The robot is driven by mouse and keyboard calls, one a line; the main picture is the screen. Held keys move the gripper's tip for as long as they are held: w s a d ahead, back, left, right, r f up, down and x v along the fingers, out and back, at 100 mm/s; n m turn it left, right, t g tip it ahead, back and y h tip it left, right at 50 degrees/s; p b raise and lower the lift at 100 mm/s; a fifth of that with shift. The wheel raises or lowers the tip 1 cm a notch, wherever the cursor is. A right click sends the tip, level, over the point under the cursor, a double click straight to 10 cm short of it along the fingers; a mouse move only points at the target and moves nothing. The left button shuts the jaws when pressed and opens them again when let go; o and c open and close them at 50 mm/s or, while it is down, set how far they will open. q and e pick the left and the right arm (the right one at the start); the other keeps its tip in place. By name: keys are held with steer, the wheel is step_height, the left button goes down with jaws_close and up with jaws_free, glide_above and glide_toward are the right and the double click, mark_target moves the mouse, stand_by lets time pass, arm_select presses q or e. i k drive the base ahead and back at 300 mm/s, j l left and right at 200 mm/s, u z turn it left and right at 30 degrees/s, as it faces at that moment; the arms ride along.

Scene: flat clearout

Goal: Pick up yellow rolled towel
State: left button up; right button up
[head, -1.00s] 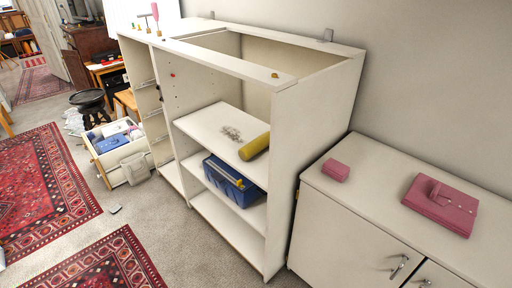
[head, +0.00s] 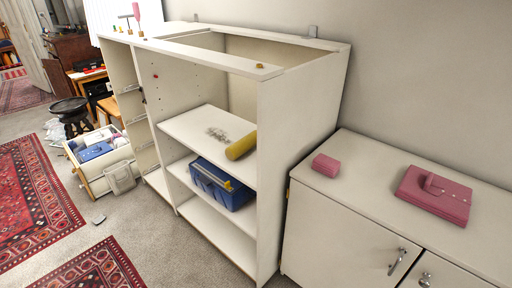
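The yellow rolled towel (head: 241,146) lies on its side on the upper open shelf (head: 195,128) of the white shelf unit. It is near the right end of that shelf, next to the unit's right side panel. A grey speckled patch is on the shelf to its left. Neither of my grippers shows in the head view.
A blue bin (head: 220,184) sits on the shelf below. A white cabinet (head: 345,225) on the right holds a small pink block (head: 326,165) and folded pink items (head: 435,194). An open drawer box (head: 100,160) stands at left on carpet. Red rugs (head: 35,195) lie at left.

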mark_target(235, 150)
steer(key=i+j+z, duration=0.1)
steer(key=z, duration=0.3)
steer(key=i+j+z, duration=0.2)
steer(key=z, duration=0.15)
steer(key=i+j+z, duration=0.1)
steer(key=z, duration=0.3)
steer(key=i+j+z, duration=0.1)
steer(key=j+z, duration=0.25)
